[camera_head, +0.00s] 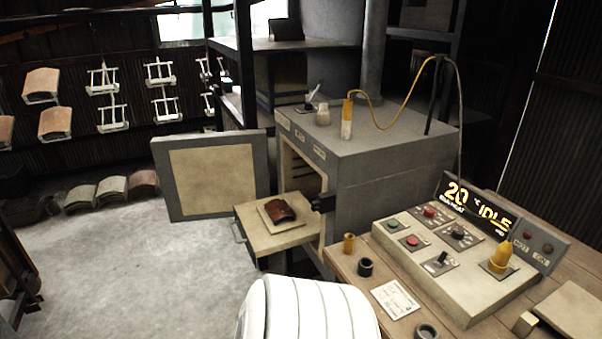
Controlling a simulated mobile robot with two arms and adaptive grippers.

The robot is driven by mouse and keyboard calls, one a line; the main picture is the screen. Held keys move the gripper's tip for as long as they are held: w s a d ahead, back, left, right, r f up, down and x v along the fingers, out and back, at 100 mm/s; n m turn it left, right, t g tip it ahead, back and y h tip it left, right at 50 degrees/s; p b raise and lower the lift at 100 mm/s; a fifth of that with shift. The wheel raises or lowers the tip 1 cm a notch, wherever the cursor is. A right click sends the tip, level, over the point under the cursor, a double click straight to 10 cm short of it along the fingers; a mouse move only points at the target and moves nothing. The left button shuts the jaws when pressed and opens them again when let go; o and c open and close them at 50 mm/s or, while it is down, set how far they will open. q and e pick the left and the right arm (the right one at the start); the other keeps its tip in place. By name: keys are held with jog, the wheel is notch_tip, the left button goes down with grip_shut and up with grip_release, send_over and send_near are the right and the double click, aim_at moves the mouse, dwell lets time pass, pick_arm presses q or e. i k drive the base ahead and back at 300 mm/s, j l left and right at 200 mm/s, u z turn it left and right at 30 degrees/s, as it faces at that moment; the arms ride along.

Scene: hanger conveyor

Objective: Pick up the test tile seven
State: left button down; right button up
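A small curved red-brown tile (280,210) lies on a pale square plate (263,216) on the beige shelf (276,243) that sticks out of the front of the kiln-like grey box (390,146). No number can be read on the tile, so I cannot tell if it is tile seven. The box's door (210,175) stands open to the left. Neither of my grippers is in view.
A control panel (452,258) with a lit "20" and "IDLE" display stands on a wooden bench at the right. A white ribbed form (308,312) fills the bottom middle. Curved tiles (112,190) line the left floor edge.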

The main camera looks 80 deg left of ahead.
aim_at(277, 209)
jog(key=u, duration=2.9)
jog(key=i+j+z, duration=0.2)
jog(key=i+j, duration=0.15)
jog(key=j, duration=0.1)
